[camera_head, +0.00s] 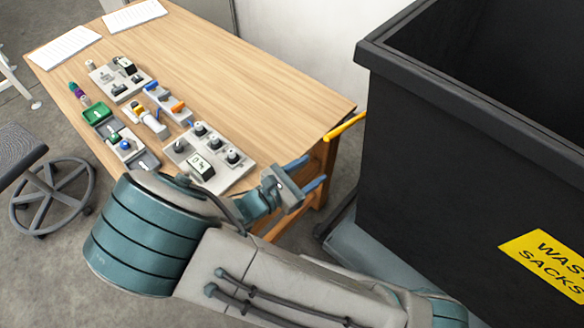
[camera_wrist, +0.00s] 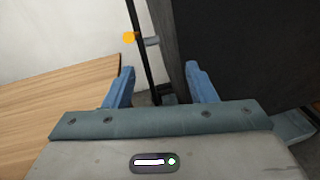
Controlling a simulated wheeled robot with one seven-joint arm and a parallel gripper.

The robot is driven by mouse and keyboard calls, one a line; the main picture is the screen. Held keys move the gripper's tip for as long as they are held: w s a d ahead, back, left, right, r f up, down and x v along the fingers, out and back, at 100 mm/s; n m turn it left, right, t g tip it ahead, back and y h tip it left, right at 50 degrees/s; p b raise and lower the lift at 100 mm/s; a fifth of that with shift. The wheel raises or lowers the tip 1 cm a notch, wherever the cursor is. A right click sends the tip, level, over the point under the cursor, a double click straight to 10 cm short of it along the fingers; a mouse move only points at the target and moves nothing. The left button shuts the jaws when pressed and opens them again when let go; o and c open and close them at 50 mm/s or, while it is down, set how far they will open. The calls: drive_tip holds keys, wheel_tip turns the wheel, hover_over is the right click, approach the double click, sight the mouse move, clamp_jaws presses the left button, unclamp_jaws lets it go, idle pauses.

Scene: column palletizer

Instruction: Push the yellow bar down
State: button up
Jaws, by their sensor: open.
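The yellow bar (camera_head: 345,126) sticks out between the table's right corner and the black bin, tilted up to the right, in the head view. In the wrist view its orange-yellow end (camera_wrist: 129,38) shows beyond my left finger, beside a dark upright post. My gripper (camera_head: 312,173) is open with its two blue fingers apart. In the head view it is below and left of the bar, near the table's edge. It also shows in the wrist view (camera_wrist: 160,85), with nothing between its fingers. The fingers are apart from the bar.
A large black bin (camera_head: 450,150) labelled "waste sacks" fills the right side, close to my gripper. A wooden table (camera_head: 240,80) carries several control panels and loose small parts. A stool (camera_head: 45,180) stands at the left. The gap between table and bin is narrow.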

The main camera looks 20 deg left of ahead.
drive_tip(key=s+a+n+t+y, duration=0.1)
drive_tip(key=a+n+t+y, duration=0.1)
drive_tip(key=a+n, duration=0.1)
drive_tip(key=b, duration=0.2)
approach(344, 125)
drive_tip(key=x, duration=0.6)
drive_tip(key=shift+w+f, duration=0.1)
drive_tip(key=shift+w, duration=0.05)
idle(0.4)
drive_tip(key=c, duration=1)
